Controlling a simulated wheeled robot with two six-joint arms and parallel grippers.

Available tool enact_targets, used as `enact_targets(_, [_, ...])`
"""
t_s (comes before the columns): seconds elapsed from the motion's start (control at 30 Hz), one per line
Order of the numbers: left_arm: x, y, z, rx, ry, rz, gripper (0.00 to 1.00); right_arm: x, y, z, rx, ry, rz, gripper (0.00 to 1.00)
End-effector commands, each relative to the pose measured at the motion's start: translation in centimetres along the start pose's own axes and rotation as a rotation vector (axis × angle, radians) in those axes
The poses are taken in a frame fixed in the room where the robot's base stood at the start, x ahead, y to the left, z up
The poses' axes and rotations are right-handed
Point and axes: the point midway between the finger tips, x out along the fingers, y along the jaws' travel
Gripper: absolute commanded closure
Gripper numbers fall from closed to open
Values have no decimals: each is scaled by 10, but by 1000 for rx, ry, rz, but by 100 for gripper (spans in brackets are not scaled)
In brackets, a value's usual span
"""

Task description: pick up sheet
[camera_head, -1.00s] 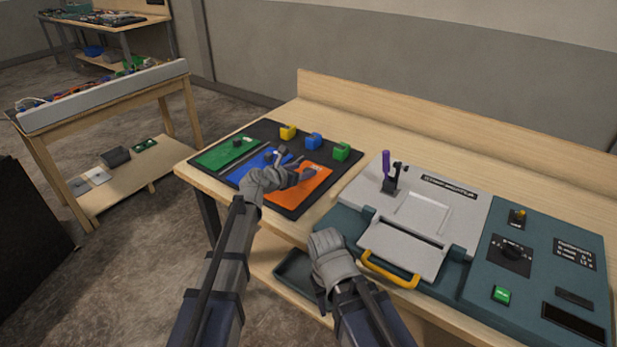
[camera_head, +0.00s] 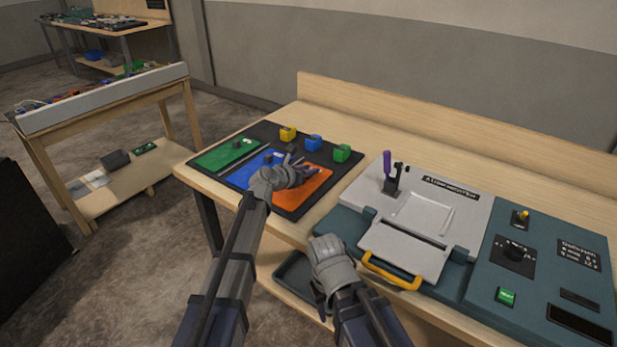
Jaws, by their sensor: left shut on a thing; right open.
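Three coloured sheets lie on a black mat (camera_head: 302,211) at the left of the table: a green sheet (camera_head: 222,156), a blue sheet (camera_head: 246,176) and an orange sheet (camera_head: 313,188). My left gripper (camera_head: 296,174) is over the mat at the boundary of the blue and orange sheets. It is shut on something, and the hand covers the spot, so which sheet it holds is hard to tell. My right gripper (camera_head: 322,272) is open, low at the table's front edge, left of the yellow handle (camera_head: 390,270).
Yellow (camera_head: 288,133), blue (camera_head: 314,142) and green (camera_head: 342,153) blocks stand along the mat's back edge. A grey press-like machine (camera_head: 436,205) with a purple-handled lever (camera_head: 387,165) and a teal control panel (camera_head: 540,265) fill the right. A dark tray (camera_head: 293,271) sits below the table edge.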

Motion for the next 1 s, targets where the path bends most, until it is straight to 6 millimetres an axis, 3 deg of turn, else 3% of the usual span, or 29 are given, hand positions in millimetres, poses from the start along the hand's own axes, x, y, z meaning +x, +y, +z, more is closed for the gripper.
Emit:
enact_targets(0.1, [0, 0, 0, 0, 0, 0, 100, 0, 0, 0, 0, 0, 0, 50])
enact_targets(0.67, [0, 0, 1, 0, 0, 0, 100, -1, 0, 0, 0, 0, 0, 50])
enact_targets(1.0, [-9, 0, 22, 0, 0, 0, 100, -24, 2, 1, 0, 0, 0, 50])
